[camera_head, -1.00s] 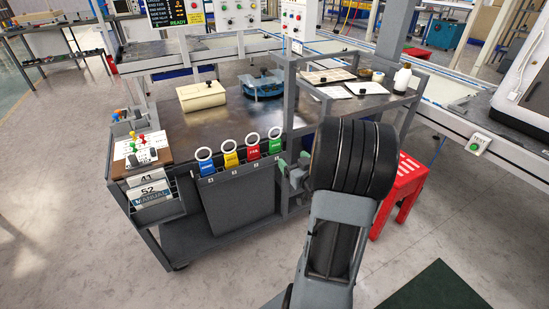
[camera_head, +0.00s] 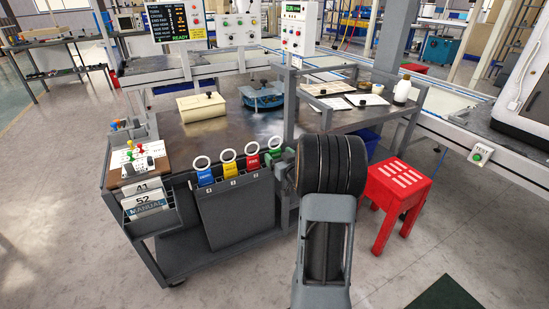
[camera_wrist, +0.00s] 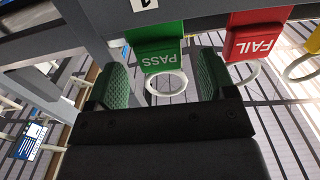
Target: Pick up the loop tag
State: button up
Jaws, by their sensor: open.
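Several loop tags with white rings stand in a row on the front edge of the cart: blue (camera_head: 205,177), yellow (camera_head: 229,169), red (camera_head: 252,162) and green (camera_head: 271,156). In the wrist view, which looks upside down, the green tag reads PASS (camera_wrist: 160,60) and the red one FAIL (camera_wrist: 252,42). My gripper (camera_head: 282,163) is at the right end of the row, close to the green tag. In the wrist view my open gripper (camera_wrist: 163,84) has its green-padded fingers either side of the PASS tag's white ring, with gaps visible. Contact is not visible.
The dark cart top (camera_head: 215,138) holds a cream box (camera_head: 201,107) and a blue round fixture (camera_head: 262,96). A sign holder (camera_head: 150,208) is at its left front. A red stool (camera_head: 397,187) stands right of my arm. Grey posts rise behind my gripper.

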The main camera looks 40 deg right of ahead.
jog(key=shift+w+d, duration=0.15)
jog(key=shift+w, duration=1.15)
jog(key=c, duration=1.1)
jog(key=shift+o, duration=0.2)
